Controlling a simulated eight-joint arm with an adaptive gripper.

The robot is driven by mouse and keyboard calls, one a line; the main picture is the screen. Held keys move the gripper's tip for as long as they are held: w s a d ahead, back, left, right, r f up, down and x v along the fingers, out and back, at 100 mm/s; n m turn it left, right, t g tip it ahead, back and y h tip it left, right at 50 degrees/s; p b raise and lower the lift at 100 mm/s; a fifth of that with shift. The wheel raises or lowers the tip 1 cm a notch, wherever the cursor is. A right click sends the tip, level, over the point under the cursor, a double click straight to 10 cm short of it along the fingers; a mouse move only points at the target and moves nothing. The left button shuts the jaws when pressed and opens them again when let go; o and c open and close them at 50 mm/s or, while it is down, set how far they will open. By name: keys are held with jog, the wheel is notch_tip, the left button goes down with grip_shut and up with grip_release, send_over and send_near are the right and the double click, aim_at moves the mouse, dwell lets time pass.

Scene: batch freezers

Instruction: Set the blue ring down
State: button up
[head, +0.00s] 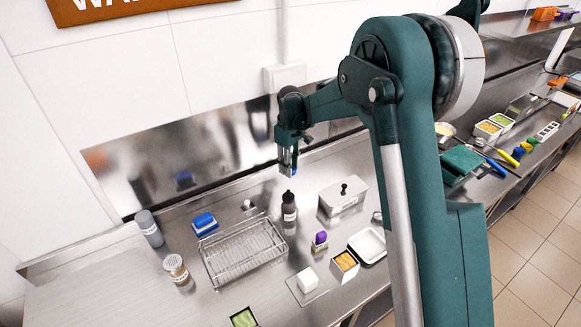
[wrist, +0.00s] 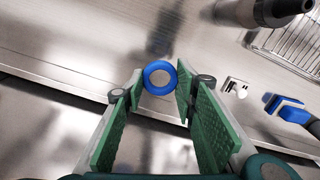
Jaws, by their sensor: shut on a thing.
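The blue ring (wrist: 159,92) is between the fingertips of my gripper (wrist: 160,82) in the wrist view, with its round hole facing the camera. In the head view my gripper (head: 287,160) points down above the steel counter, near the back wall, with a bit of blue ring (head: 294,172) showing at its tips. The gripper is shut on the ring and holds it clear of the counter. Most of the ring is hidden by the fingers in the head view.
A dark bottle (head: 289,207) stands just below the gripper in the head view. A white tray (head: 357,237) lies further right.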

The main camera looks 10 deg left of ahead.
jog(key=b, duration=0.1)
send_over(324, 174)
jog(key=shift+r+n, duration=0.15)
jog(key=shift+n, duration=0.25)
jog(key=shift+f, duration=3.1)
jog(key=shift+f, duration=0.15)
jog(key=shift+f, duration=1.75)
jog(key=shift+f, duration=0.15)
jog(key=o, duration=0.8)
